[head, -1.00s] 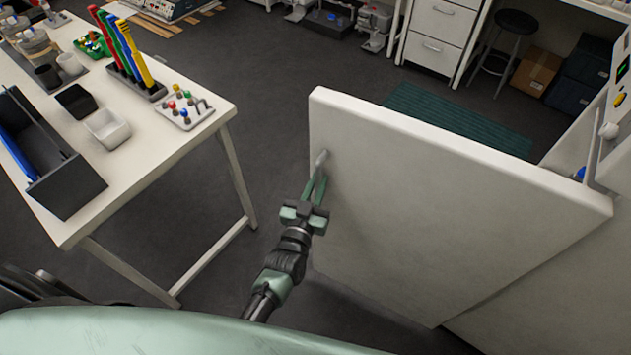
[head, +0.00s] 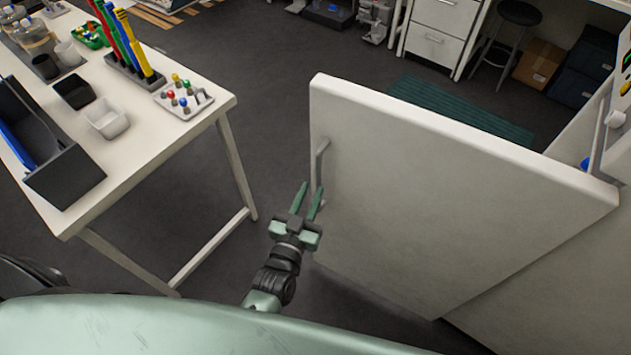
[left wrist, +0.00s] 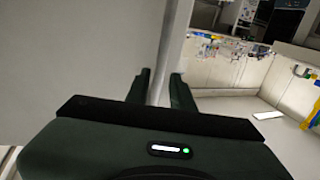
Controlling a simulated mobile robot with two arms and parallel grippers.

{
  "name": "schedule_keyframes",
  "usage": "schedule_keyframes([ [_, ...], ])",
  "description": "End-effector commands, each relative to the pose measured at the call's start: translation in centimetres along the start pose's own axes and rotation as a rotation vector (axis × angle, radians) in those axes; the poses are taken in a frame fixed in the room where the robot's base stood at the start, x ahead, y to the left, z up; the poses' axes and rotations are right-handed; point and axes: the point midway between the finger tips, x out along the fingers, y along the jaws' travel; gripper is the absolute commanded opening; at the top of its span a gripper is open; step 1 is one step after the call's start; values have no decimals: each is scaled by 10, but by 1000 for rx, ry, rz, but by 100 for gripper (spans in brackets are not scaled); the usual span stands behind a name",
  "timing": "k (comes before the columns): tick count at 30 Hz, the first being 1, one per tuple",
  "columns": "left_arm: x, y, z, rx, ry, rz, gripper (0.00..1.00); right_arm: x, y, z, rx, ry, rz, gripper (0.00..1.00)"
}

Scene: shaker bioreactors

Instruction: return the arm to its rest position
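My left gripper (head: 308,202) is in the middle of the head view, with its two green fingers parted and nothing between them. It is just below and in front of the grey handle (head: 322,168) on the open white door (head: 450,190). The fingertips look clear of the handle in the head view. In the left wrist view the open fingers (left wrist: 160,85) point at the handle bar (left wrist: 172,45), which lines up between them. My right gripper is not in view.
A white table (head: 150,150) with a tool rack (head: 130,65), trays and a black bin (head: 50,160) stands to the left. Dark floor lies free between table and door. A drawer unit (head: 440,30) and stool (head: 508,40) stand at the back.

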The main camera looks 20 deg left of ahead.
Motion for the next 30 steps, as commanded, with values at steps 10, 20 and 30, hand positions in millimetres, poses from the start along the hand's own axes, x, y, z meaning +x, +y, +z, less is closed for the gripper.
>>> schedule_keyframes([
  [10, -13, 0, -1, 1, 2, 0, 23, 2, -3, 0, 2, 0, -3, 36],
  [20, -12, 0, -1, 1, 1, 0, 23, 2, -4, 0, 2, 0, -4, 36],
  [30, -48, 11, 128, 17, -293, 78, 23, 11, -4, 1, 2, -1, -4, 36],
])
